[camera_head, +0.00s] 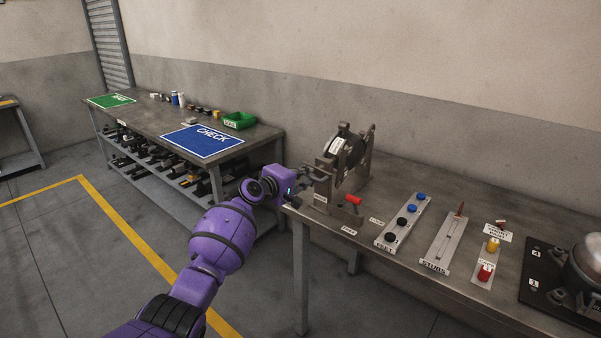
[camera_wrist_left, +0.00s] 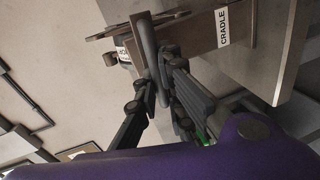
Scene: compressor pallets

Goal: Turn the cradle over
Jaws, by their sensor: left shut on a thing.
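The cradle (camera_head: 366,160) is a grey metal stand at the left end of the right bench, with a dark rounded part carrying a white label held upright in it. My left gripper (camera_head: 304,188) reaches in from the left at the cradle's near left side. In the left wrist view its fingers (camera_wrist_left: 157,72) are shut on a grey handle bar (camera_wrist_left: 147,45) beside the plate labelled CRADLE (camera_wrist_left: 222,27). The fingers partly hide the bar. A red-handled lever (camera_head: 353,200) stands at the cradle's front. My right gripper is in neither view.
The left bench has a blue CHECK mat (camera_head: 203,141) and a green bin (camera_head: 239,120).

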